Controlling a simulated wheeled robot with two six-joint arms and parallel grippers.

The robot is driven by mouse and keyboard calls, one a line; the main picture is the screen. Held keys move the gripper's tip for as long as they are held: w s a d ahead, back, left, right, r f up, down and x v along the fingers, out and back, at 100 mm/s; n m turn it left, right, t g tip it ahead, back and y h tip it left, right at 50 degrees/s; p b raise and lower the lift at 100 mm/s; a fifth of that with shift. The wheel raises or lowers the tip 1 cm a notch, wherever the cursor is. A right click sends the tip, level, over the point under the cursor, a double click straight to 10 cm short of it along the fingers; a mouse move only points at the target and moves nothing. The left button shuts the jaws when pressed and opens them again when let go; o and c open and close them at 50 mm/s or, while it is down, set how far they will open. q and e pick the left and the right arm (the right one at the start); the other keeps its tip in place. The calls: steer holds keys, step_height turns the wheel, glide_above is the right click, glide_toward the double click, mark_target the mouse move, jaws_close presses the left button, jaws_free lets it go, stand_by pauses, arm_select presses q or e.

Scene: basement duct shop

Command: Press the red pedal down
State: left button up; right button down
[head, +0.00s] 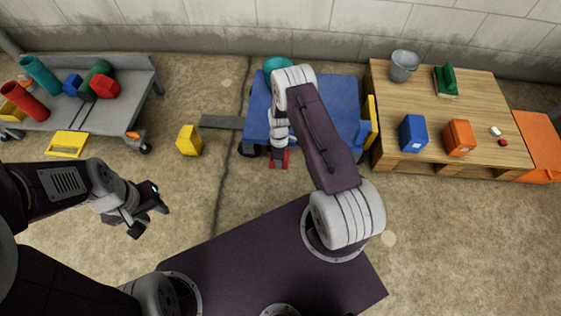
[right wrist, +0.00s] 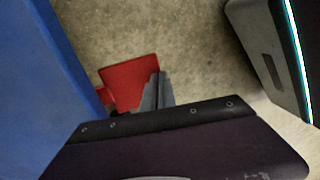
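The red pedal (head: 279,163) sits low at the front of the blue bench (head: 258,110), partly hidden by my right arm. In the right wrist view the red pedal (right wrist: 130,83) lies beside a blue side wall. My right gripper (right wrist: 156,92) has its grey fingers together with nothing between them. Their tips overlap the right edge of the pedal in that view; I cannot tell if they touch it. In the head view my right wrist is above the pedal and hides the fingertips. My left gripper (head: 149,213) is open and empty over bare floor at the left.
A grey cart (head: 95,115) with coloured tubes and blocks stands at the left. A yellow block (head: 189,140) is on the floor near a dark flat strip (head: 221,122). A wooden pallet table (head: 430,110) with a bucket (head: 404,65) and blocks is at the right. Floor in front is clear.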

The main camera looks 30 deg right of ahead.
arm_select(q)
steer(key=shift+f, duration=0.15)
arm_select(e)
steer(key=shift+s+a+f, duration=0.15)
steer(key=shift+s+f, duration=0.05)
steer(key=shift+f, duration=0.9)
steer(key=shift+s+f, duration=0.1)
steer(key=shift+f, duration=0.05)
